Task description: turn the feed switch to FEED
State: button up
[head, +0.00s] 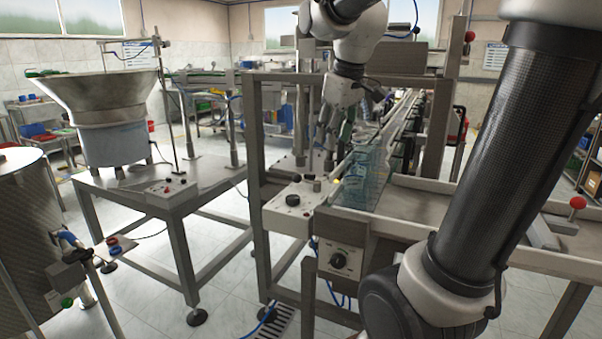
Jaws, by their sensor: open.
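A grey switch box (342,258) with a round black rotary knob (339,261) on a light dial is mounted on the front of the steel frame, low in the middle. Its lettering is too small to read, so I cannot tell the knob's setting or confirm it is the feed switch. A second small control box (172,190) with small knobs sits on the table under the bowl feeder (105,110). My gripper (335,138) is open, pointing down, above and behind the switch box and apart from it. Nothing shows between its fingers.
A pale panel (292,205) with black knobs sits on the frame left of clear bluish guards (362,180) along the conveyor. Steel posts stand around my gripper. My dark arm link hides much of the right side. A red knob (577,202) shows at far right.

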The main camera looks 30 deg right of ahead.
jog(key=w, duration=0.1)
jog(key=n+g, duration=0.4)
jog(key=n, duration=0.3)
send_over(310, 177)
notch_tip(310, 177, down, 13)
jog(key=shift+w+d+r, duration=0.1)
jog(key=shift+w+f, duration=0.15)
jog(key=shift+f, duration=0.2)
notch_tip(310, 177, down, 8)
jog(key=shift+r, duration=0.25)
jog(key=c, duration=0.7)
jog(key=shift+c, duration=0.2)
